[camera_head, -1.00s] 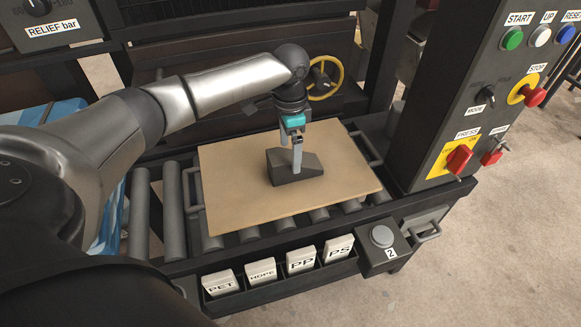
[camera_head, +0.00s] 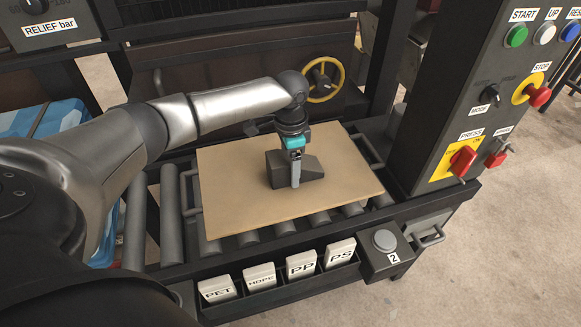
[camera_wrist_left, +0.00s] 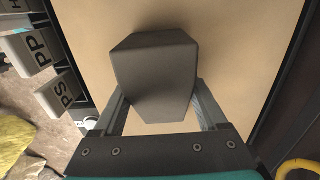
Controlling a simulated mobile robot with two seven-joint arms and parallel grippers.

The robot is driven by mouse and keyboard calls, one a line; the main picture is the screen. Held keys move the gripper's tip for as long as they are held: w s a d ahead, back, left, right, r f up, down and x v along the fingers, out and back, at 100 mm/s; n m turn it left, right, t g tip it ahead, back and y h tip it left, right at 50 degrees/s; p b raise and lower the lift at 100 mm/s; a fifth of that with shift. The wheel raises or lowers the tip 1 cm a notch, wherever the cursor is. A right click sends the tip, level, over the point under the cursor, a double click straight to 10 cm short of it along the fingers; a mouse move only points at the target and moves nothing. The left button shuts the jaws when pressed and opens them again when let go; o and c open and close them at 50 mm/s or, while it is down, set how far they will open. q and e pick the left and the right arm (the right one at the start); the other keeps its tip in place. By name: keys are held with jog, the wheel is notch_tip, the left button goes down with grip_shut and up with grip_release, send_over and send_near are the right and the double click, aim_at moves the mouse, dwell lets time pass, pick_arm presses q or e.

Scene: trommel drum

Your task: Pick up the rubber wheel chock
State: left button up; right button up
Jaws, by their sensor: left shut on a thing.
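The rubber wheel chock (camera_head: 312,170) is a dark grey wedge-shaped block on the tan board (camera_head: 235,205) in the head view. My left gripper (camera_head: 296,183) comes down over it from above, with one finger showing in front of the chock's near side. In the left wrist view the chock (camera_wrist_left: 155,75) lies between the two fingers (camera_wrist_left: 158,108), which are shut on its sides. The chock appears to be at the board's surface; I cannot tell whether there is a gap under it. My right gripper is not in view.
The board lies on a roller conveyor (camera_head: 172,215). Labelled blocks (camera_head: 259,277) and a grey button box (camera_head: 385,240) line the front edge. A control panel (camera_head: 490,100) stands at the right, and a yellow handwheel (camera_head: 323,80) is behind.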

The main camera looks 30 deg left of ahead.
pick_arm(q)
grip_shut()
dwell(0.4)
